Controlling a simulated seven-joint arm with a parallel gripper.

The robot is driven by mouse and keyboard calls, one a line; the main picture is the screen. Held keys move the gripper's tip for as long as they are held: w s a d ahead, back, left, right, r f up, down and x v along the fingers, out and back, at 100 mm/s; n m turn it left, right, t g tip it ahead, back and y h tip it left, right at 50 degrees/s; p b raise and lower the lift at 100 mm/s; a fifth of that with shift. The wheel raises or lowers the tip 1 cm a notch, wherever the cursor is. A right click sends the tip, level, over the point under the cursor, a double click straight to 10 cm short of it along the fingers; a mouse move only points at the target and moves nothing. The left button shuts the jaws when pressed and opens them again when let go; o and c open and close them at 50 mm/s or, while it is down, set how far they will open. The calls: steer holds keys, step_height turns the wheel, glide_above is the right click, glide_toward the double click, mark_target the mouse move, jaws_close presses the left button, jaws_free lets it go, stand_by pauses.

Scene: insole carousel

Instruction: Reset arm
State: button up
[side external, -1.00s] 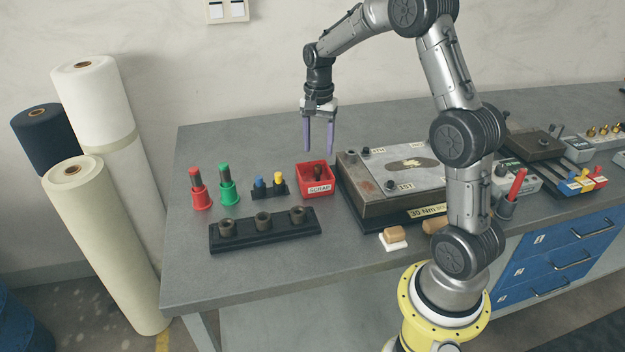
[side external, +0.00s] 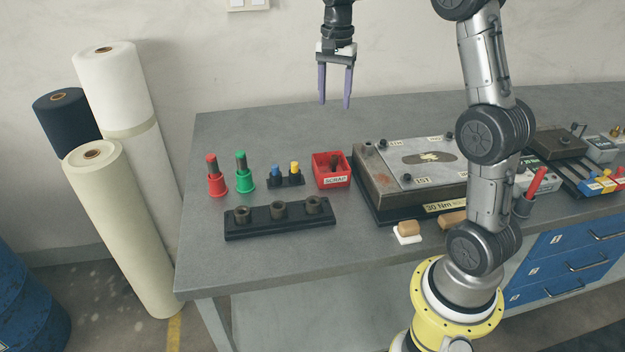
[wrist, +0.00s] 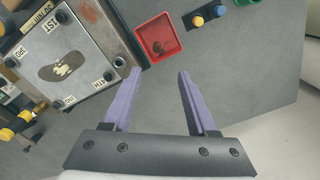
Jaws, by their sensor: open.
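My gripper (side external: 335,104) has two purple fingers and is open and empty. In the side external view it hangs high above the back of the grey workbench (side external: 300,263), pointing down, clear of everything. In the wrist view my gripper (wrist: 151,84) shows its fingers spread apart, with only bench surface between them. The red scrap bin (side external: 331,182) stands below it on the bench and holds a dark brown object (side external: 336,163). The bin also shows beyond the fingertips in the wrist view (wrist: 142,33).
A metal plate fixture (side external: 404,181) with an insole shape stands right of the bin. Red (side external: 216,183) and green (side external: 244,182) holders, a small black stand (side external: 286,181) and a black rack (side external: 262,225) stand left. Fabric rolls (side external: 120,225) lean beside the bench.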

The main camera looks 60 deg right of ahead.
steer(key=s+a+r+n+t, duration=0.2)
steer(key=s+a+r+n, duration=0.15)
steer(key=s+a, duration=0.3)
steer(key=s+a+r+n+t, duration=0.25)
steer(key=s+a+r, duration=0.25)
steer(key=a, duration=0.3)
steer(key=s+a+f+n, duration=0.4)
steer(key=s+f+n, duration=0.4)
steer(key=s, duration=0.3)
steer(key=shift+a+f+n+t, duration=0.25)
steer(key=shift+f+n+t, duration=0.15)
steer(key=shift+n, duration=0.4)
